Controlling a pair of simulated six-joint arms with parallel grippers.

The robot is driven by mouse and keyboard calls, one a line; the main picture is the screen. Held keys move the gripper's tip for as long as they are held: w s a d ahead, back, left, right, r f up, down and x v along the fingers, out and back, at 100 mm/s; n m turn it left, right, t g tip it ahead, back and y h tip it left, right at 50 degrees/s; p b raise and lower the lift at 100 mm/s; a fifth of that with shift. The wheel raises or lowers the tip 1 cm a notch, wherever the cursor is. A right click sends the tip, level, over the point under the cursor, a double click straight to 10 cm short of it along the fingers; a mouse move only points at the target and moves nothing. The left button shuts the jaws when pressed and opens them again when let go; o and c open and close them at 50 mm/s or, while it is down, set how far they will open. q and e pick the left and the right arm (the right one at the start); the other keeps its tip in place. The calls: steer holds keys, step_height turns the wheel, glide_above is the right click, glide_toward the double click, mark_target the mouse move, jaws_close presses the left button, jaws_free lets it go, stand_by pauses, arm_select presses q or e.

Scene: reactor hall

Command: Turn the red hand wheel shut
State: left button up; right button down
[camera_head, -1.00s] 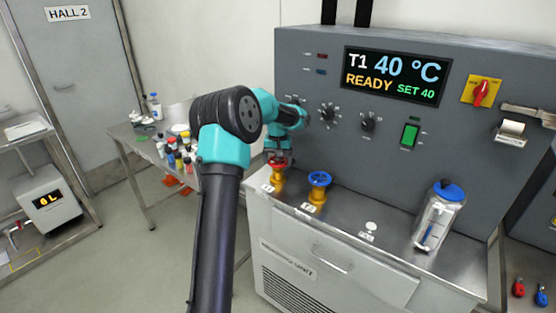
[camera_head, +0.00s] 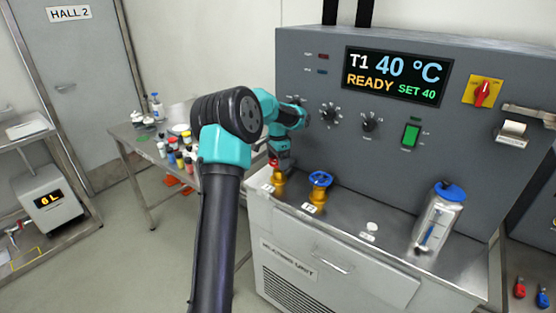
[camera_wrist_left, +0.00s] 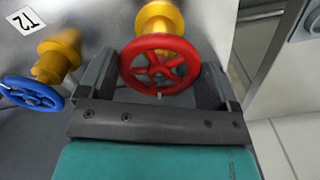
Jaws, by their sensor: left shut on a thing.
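The red hand wheel (camera_head: 274,163) sits on a yellow valve body on the heating unit's steel top, partly hidden by my left gripper (camera_head: 279,158). In the left wrist view the red wheel (camera_wrist_left: 160,62) lies between the two dark fingers of my left gripper (camera_wrist_left: 160,75), one at each side of its rim. The left gripper points down from above and is shut on the wheel. The yellow valve body (camera_wrist_left: 160,17) shows past the wheel. My right gripper is in no view.
A blue hand wheel (camera_head: 320,178) on a similar yellow valve stands just right of the red one; it also shows in the left wrist view (camera_wrist_left: 30,93). The grey control panel (camera_head: 330,160) rises behind.

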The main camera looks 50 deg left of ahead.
arm_select(q)
steer(key=m, duration=0.7)
steer(key=shift+w+a, duration=0.1)
steer(key=shift+a, duration=0.05)
steer(key=m, duration=0.7)
steer(key=shift+w+m, duration=0.1)
steer(key=shift+m, duration=0.2)
steer(key=m, duration=0.6)
steer(key=shift+w, duration=0.1)
steer(key=m, duration=0.5)
steer(key=shift+m, duration=0.4)
steer(key=o, duration=0.7)
steer(key=shift+o, duration=0.2)
steer(key=shift+r, duration=0.15)
